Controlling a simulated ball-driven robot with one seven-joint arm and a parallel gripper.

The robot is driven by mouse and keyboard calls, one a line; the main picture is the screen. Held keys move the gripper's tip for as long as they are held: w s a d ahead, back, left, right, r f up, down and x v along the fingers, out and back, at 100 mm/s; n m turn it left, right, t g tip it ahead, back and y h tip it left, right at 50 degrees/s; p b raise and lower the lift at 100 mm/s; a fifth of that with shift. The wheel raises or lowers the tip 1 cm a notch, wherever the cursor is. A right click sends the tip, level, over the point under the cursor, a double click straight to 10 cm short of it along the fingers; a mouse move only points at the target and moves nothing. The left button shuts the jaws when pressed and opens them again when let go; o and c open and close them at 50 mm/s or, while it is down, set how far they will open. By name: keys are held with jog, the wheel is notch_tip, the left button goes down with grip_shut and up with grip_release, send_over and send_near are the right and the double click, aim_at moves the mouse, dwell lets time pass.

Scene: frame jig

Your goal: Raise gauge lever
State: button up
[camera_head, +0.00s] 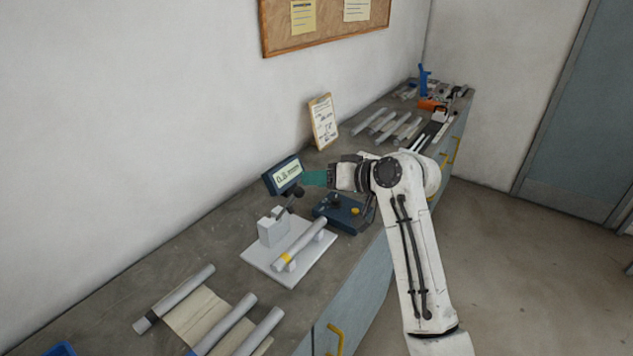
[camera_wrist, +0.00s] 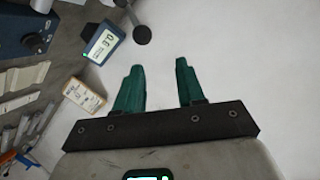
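The gauge has a blue-framed display (camera_head: 285,175) and a dark blue base (camera_head: 340,213) on the bench; the display also shows in the wrist view (camera_wrist: 103,44). A lever with a round black knob (camera_wrist: 142,34) shows beside the display, apart from my fingers. It looks like the gauge lever; its full length is not visible. My gripper (camera_head: 312,178) is above the bench beside the display. In the wrist view, its two teal fingers (camera_wrist: 158,65) are spread apart with nothing between them.
A white jig plate (camera_head: 262,263) with a block and a yellow-banded tube lies in front of the gauge. Tubes (camera_head: 178,297) lie near left. A clipboard (camera_head: 323,121) leans on the wall. More tubes (camera_head: 375,121) and tools lie farther along.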

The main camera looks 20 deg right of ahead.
jog(key=shift+s, duration=0.1)
dwell(0.4)
jog(key=b+v, duration=0.2)
jog(key=v, duration=0.8)
jog(key=shift+s+d+r+b, duration=0.15)
jog(key=shift+s+d+b, duration=0.1)
jog(key=shift+b, duration=0.1)
